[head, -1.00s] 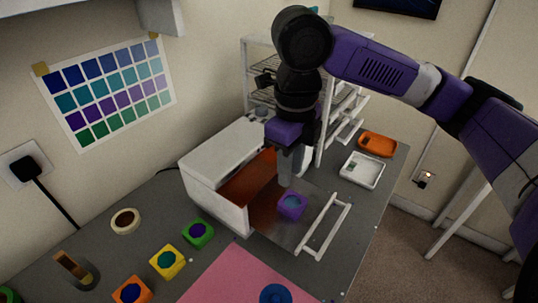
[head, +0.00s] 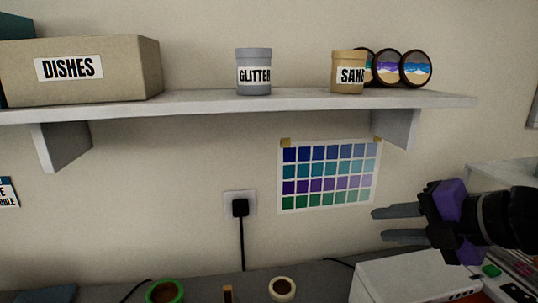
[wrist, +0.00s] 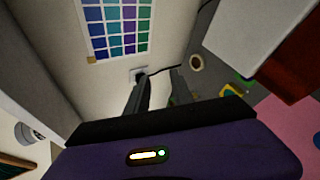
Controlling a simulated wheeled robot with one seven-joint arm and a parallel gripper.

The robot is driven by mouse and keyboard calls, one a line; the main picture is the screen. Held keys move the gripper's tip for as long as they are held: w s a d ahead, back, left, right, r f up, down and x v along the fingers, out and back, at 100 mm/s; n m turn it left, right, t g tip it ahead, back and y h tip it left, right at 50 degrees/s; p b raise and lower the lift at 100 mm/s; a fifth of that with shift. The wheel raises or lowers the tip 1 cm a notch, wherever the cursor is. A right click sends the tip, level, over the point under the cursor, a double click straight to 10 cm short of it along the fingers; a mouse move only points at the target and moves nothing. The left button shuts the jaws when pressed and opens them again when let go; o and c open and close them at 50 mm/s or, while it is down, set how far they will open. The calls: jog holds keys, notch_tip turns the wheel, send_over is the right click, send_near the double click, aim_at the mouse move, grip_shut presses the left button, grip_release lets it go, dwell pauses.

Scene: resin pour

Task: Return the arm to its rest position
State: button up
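My gripper (head: 380,224) is at the right of the head view, held level with its two grey fingers pointing left. The fingers are apart with nothing between them. It is in front of the wall, beside the colour chart and above the white box-shaped oven (head: 400,280). In the wrist view the two fingers of my gripper (wrist: 159,73) are also apart and empty, with wall and table behind them. My purple arm is mostly outside the head view.
A wall shelf (head: 230,103) holds a DISHES box (head: 110,70), a GLITTER jar (head: 254,75), a SAND jar (head: 347,75) and round coasters (head: 415,68). A colour chart (head: 328,178) and a plugged-in socket (head: 240,206) are on the wall. A tape roll (head: 282,288) lies below.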

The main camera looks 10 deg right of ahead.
notch_tip(320, 180, up, 13)
jog(key=w+a+m+t+y, duration=0.1)
jog(key=a+m+t+y, duration=0.1)
jog(key=m+t, duration=0.95)
jog(key=s+d+f+m+h, duration=0.2)
jog(key=s+f+m+h, duration=0.5)
jog(key=f+m, duration=0.3)
jog(key=s+d+f+m+h, duration=0.1)
jog(key=s+f+m+h, duration=0.55)
jog(key=f+m, duration=0.3)
jog(key=s+a+f+n+g+y, duration=0.2)
jog(key=s+f, duration=0.4)
jog(key=s, duration=0.1)
jog(key=s+a+f+n+g+y, duration=0.2)
jog(key=s+a+f, duration=0.1)
jog(key=s+f, duration=0.3)
jog(key=s+a+f+n+g+y, duration=0.1)
jog(key=s+a+f+g+y, duration=0.1)
jog(key=s+f, duration=0.4)
jog(key=shift+s+a+f+n+g, duration=0.1)
jog(key=shift+s+n+g, duration=0.1)
jog(key=shift+s, duration=0.55)
jog(key=shift+s+a+r+n+g, duration=0.1)
jog(key=shift+s+a+g, duration=0.05)
jog(key=shift+s, duration=0.55)
jog(key=shift+s+a+f+n+g, duration=0.1)
jog(key=shift+s+g, duration=0.1)
jog(key=shift+s, duration=0.55)
jog(key=shift+a+y, duration=0.1)
jog(key=shift+y, duration=0.15)
